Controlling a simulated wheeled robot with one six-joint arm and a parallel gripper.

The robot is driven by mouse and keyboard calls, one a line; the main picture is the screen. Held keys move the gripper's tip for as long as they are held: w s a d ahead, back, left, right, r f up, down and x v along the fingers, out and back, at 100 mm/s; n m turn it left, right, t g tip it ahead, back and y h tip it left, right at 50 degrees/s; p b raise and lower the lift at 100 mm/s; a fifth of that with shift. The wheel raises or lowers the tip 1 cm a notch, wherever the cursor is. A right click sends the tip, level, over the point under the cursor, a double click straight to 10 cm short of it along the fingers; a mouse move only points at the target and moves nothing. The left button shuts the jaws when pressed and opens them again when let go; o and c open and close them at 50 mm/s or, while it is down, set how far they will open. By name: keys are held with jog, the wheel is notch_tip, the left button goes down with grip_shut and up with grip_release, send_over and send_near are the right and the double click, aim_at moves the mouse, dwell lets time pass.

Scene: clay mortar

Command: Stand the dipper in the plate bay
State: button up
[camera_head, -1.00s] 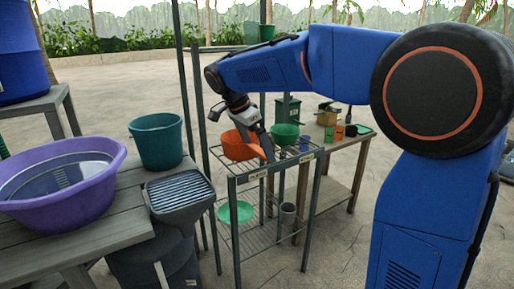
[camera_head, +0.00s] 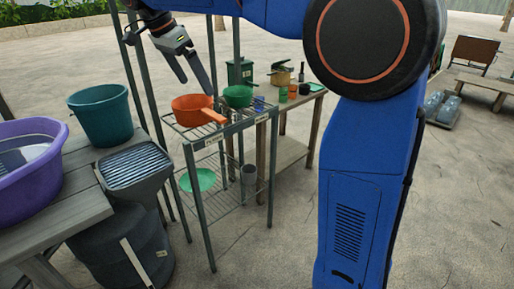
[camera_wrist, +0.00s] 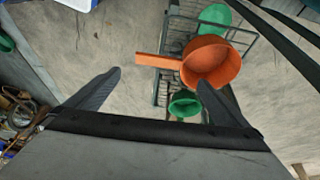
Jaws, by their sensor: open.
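The orange dipper (camera_head: 188,106) sits on the left part of the rack's top, bowl mouth up, with its handle pointing to the front right. In the wrist view the dipper (camera_wrist: 210,66) shows its open bowl, and its handle reaches left between my fingers' lines. My gripper (camera_head: 196,87) is open and empty, above the dipper and apart from it. Its two fingers also show wide apart in the wrist view (camera_wrist: 160,78). The wire rack (camera_head: 205,194) has a label (camera_head: 213,140) on its front left edge, too small to read surely. How the dipper rests on the wires is unclear.
A purple basin (camera_head: 40,168) and green bucket (camera_head: 102,116) stand left.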

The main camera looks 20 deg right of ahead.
jog(key=s+d+f+n+y, duration=0.1)
jog(key=s+d+f+n, duration=0.2)
jog(key=s+d, duration=0.15)
jog(key=s+d+f+n+t+y, duration=0.1)
jog(key=s+d+f+n, duration=0.15)
jog(key=s, duration=0.35)
jog(key=s+d+f+n+y, duration=0.1)
jog(key=s+d+f+n, duration=0.1)
jog(key=s+d, duration=0.3)
jog(key=s+d+f+n+t+y, duration=0.1)
jog(key=s+f+n, duration=0.6)
jog(key=s+f, duration=0.8)
jog(key=shift+s+d+f+t, duration=0.4)
jog(key=shift+s+d+t, duration=0.3)
jog(key=shift+s, duration=0.05)
